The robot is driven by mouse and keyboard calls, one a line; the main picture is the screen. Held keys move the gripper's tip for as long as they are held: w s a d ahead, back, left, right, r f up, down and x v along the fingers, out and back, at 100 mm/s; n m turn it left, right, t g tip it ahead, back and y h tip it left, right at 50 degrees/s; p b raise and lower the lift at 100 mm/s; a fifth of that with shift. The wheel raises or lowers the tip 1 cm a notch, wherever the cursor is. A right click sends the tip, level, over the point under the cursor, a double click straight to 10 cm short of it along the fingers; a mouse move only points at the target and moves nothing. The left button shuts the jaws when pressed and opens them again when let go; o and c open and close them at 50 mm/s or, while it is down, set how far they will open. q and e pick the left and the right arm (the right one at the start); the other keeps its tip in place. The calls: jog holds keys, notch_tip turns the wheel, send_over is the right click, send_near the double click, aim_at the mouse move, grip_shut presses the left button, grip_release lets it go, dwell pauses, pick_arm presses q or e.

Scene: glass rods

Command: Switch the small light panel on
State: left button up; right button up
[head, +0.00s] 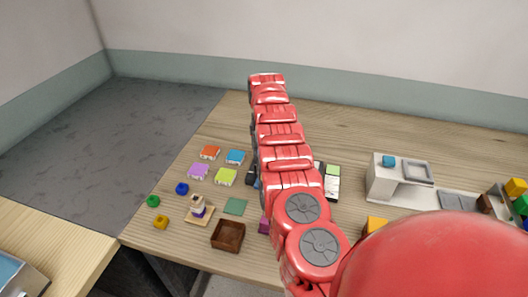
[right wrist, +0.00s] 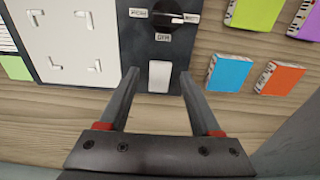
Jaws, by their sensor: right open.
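In the right wrist view a dark control strip (right wrist: 142,55) carries a black round knob (right wrist: 172,14) with small white labels, and below it a plain white rectangular switch (right wrist: 159,77). A pale plate with corner marks (right wrist: 72,48) adjoins the strip on the left. It looks unlit. My right gripper (right wrist: 160,76) is open and empty. Its two fingers lie on either side of the white switch, apart from it in the picture; whether they touch the surface I cannot tell. In the head view my right arm hides the gripper and most of the panel. My left gripper is not in view.
Blue (right wrist: 230,73) and orange (right wrist: 279,78) blocks lie just right of the fingers. In the head view a brown box (head: 228,236), a green mat (head: 235,206) and small coloured pieces lie left of my arm. A white stand (head: 384,181) is on the right.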

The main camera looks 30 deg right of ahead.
notch_tip(320, 180, up, 17)
jog(key=p, duration=0.4)
jog(key=shift+s+a, duration=0.35)
jog(key=shift+a, duration=0.1)
jog(key=shift+r, duration=0.2)
